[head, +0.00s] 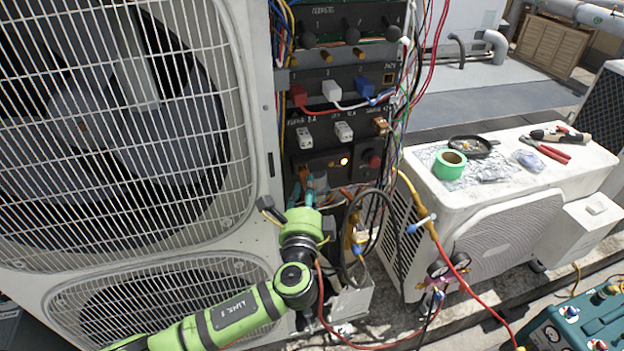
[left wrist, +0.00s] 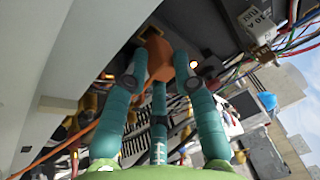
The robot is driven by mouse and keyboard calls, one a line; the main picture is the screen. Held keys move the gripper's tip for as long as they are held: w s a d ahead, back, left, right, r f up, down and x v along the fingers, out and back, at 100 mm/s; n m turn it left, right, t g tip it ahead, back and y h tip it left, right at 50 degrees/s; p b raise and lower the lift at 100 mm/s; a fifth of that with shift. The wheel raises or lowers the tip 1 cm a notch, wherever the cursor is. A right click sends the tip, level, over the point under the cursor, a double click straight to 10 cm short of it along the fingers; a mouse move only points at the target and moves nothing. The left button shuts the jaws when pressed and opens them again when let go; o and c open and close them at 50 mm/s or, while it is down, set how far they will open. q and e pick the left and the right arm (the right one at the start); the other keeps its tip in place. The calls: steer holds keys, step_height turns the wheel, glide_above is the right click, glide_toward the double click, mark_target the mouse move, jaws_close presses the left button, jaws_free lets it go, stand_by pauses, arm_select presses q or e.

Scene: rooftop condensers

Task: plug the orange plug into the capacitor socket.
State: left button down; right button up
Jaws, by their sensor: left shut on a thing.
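My left gripper (head: 308,183) reaches up into the open electrical bay of the large condenser, its teal fingers below the lower black panel. In the left wrist view the fingers (left wrist: 160,80) are shut on the orange plug (left wrist: 158,59). An orange cable (left wrist: 72,140) shows at lower left there. Just beyond the plug's front is a brown-rimmed opening (left wrist: 150,33) in a dark panel, likely the capacitor socket. The plug lines up closely with it and partly covers it; I cannot tell whether it has entered. The head view does not show the plug clearly. My right gripper is not in view.
Panels with coloured connectors (head: 332,91) and hanging wires (head: 412,70) crowd the bay. A lit indicator (head: 343,160) and a red knob (head: 374,161) sit close to the gripper. A gauge set (head: 447,266) hangs at right. A white unit (head: 510,200) carries green tape (head: 449,164) and pliers (head: 553,152).

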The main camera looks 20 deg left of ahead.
arm_select(q)
steer(key=shift+w+a+r, duration=0.1)
steer(key=shift+w+a, duration=0.45)
steer(key=shift+w, duration=0.15)
stand_by(0.8)
steer(key=c, duration=0.9)
jaws_free()
steer(key=shift+w, duration=0.1)
steer(key=shift+d, duration=0.1)
steer(key=shift+f, duration=0.25)
